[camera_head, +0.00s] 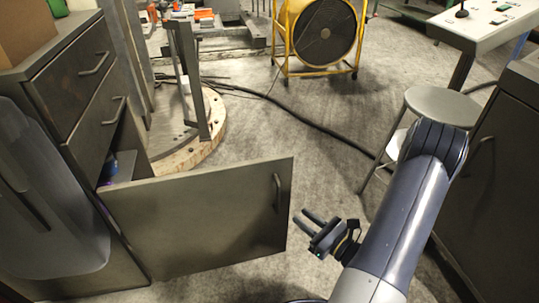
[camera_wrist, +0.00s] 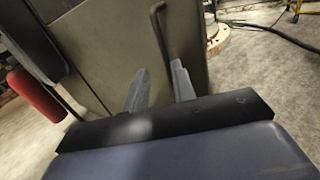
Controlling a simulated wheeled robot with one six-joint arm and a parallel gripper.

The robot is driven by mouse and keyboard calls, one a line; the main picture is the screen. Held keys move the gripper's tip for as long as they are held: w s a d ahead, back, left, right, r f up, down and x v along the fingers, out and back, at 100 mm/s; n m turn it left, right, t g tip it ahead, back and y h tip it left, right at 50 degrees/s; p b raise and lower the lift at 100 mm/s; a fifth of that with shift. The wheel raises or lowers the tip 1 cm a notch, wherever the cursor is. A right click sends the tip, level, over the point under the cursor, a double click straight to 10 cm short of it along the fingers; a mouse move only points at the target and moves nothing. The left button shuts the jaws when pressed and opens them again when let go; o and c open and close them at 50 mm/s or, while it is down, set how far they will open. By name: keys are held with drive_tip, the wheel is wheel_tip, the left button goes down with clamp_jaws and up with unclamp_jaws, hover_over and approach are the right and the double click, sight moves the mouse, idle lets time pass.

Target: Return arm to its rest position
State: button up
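My arm (camera_head: 405,215) reaches in from the lower right of the head view, bent at the elbow. My gripper (camera_head: 301,217) is just right of the open cabinet door (camera_head: 190,220), near the door's vertical handle (camera_head: 278,193). The two fingers are spread with nothing held between them. In the wrist view my gripper (camera_wrist: 160,70) points at the door (camera_wrist: 105,45), and the handle (camera_wrist: 160,28) appears beyond the gap between the fingers. The fingers look apart from the handle, though the exact distance is hard to tell.
The dark drawer cabinet (camera_head: 75,90) stands at left. A round stool (camera_head: 437,104) and another cabinet (camera_head: 500,160) stand at right, close to my arm. A yellow fan (camera_head: 320,35) stands behind. A black cable (camera_head: 325,130) crosses the floor, which is otherwise clear in the middle.

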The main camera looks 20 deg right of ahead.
sight(279, 199)
drive_tip(key=shift+w, duration=0.1)
drive_tip(key=shift+b+x, duration=1.15)
drive_tip(key=shift+x, duration=4.15)
drive_tip(key=shift+w+d, duration=0.1)
